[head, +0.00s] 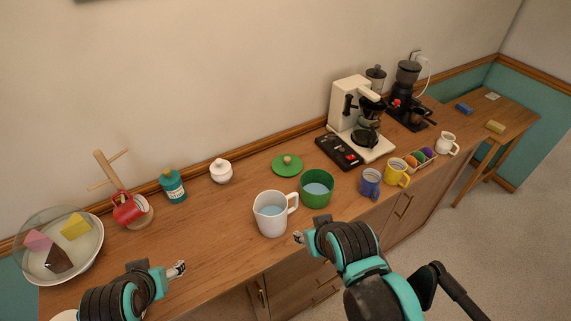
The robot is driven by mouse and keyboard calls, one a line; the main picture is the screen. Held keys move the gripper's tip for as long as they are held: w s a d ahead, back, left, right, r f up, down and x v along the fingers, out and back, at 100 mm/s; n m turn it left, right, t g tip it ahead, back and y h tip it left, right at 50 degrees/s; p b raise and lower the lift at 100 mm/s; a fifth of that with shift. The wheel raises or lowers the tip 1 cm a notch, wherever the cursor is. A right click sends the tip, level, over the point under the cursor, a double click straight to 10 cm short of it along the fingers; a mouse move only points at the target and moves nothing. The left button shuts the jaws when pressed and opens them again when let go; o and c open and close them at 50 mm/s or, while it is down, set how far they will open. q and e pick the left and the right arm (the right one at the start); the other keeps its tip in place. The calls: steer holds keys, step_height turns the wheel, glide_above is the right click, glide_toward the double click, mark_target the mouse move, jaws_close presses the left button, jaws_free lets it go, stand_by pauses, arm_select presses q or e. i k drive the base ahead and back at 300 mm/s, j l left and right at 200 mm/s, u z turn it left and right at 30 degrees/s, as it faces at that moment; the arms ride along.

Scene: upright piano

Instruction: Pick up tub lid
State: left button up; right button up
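The green tub lid (288,168) with its light brown knob lies flat on the wooden counter near the wall. The green tub (317,191) stands open just in front of it and to the right, with pale blue contents inside. My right gripper (298,237) is at the counter's front edge, nearer than the tub and apart from the lid. My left gripper (179,268) is over the front left part of the counter, far from the lid. Nothing shows in either gripper, and their fingers are too small to read.
A white measuring jug (271,216) stands left of the tub. A dark tray (341,153) and a coffee maker (352,116) are to the right. Blue (371,185) and yellow (396,174) mugs stand near the front edge. A white sugar pot (221,172) is left of the lid, with bare counter between.

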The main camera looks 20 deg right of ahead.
mark_target(287, 165)
steer(key=l+u, duration=0.2)
steer(key=u, duration=0.15)
steer(key=l+u, duration=0.45)
steer(key=u, duration=0.25)
